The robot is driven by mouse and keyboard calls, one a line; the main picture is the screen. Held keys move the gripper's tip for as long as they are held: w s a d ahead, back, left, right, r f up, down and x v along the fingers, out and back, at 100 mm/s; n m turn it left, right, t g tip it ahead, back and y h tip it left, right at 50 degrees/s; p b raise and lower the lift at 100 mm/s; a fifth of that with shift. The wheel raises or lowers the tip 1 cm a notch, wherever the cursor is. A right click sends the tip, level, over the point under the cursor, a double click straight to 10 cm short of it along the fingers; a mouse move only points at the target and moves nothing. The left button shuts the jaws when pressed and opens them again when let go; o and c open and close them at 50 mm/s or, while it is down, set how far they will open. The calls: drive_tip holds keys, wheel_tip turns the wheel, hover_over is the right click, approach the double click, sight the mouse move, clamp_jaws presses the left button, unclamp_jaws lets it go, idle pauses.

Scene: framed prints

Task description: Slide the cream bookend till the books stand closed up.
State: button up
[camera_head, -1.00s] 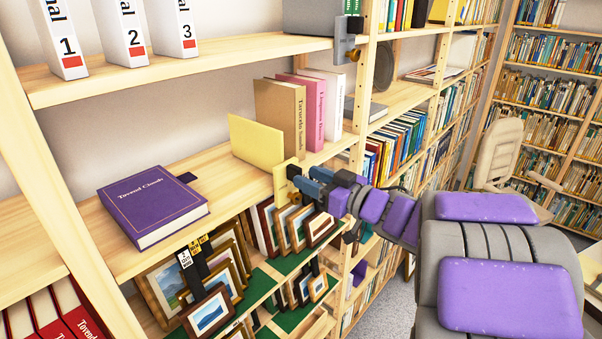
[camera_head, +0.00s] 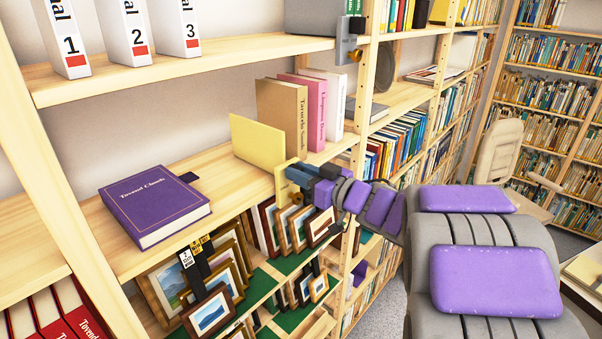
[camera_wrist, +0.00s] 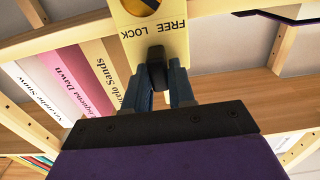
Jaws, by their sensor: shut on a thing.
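The cream bookend (camera_head: 258,142) stands upright on the middle shelf. Its front plate (camera_head: 281,180), at the shelf's front edge, carries FREE and LOCK marks in the wrist view (camera_wrist: 172,38). A tan book (camera_head: 284,112), a pink book (camera_head: 312,110) and a white book (camera_head: 334,100) stand upright to its right. I cannot tell how close the bookend is to the tan book. My gripper (camera_head: 294,177) is at the front plate. In the wrist view, its fingers (camera_wrist: 165,85) are shut on a dark lever (camera_wrist: 157,68) below the marks.
A purple book (camera_head: 154,205) lies flat on the shelf to the left, with a small dark item (camera_head: 188,177) behind it. Framed prints (camera_head: 208,310) fill the racks below my gripper. A wooden upright (camera_head: 358,120) stands right of the white book.

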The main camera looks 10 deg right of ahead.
clamp_jaws()
drive_tip(key=shift+w+d, duration=0.1)
drive_tip(key=shift+d, duration=0.05)
